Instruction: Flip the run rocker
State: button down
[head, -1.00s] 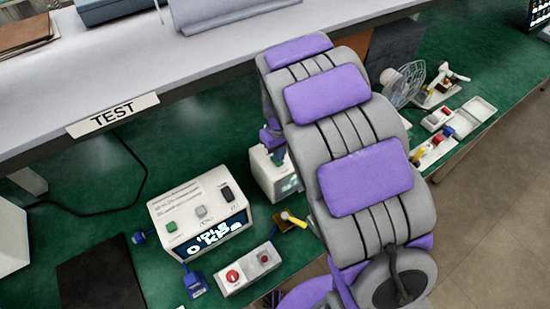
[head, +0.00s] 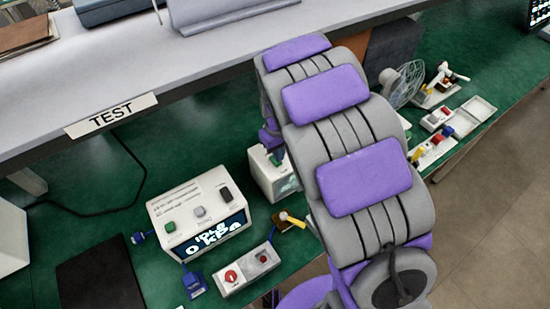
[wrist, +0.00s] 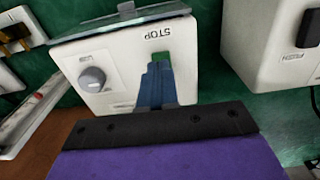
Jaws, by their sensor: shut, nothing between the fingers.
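In the wrist view, a white pump unit (wrist: 112,78) shows a grey round knob (wrist: 93,79) and a green rocker (wrist: 162,60) beside upside-down lettering that reads STOP. My gripper (wrist: 154,70) is shut and empty, its blue-grey fingers pointing at the rocker and covering its lower part. I cannot tell whether the tips touch it. In the head view, this unit (head: 270,180) stands partly hidden behind my purple and grey arm; the fingers are not clear there.
A second pump (head: 200,222), reading IDLE and 0 kPa, stands left of the unit. A red-button box (head: 246,271) lies in front of it. A fan (head: 402,84) and small boxes are to the right. The shelf with the TEST label (head: 112,115) overhangs the green bench.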

jog(key=shift+a, duration=0.2)
jog(key=shift+f, duration=0.9)
dwell(0.8)
jog(key=shift+r, duration=0.15)
jog(key=shift+r+p, duration=1.25)
jog(key=shift+r, duration=2.1)
jog(key=shift+d, duration=0.1)
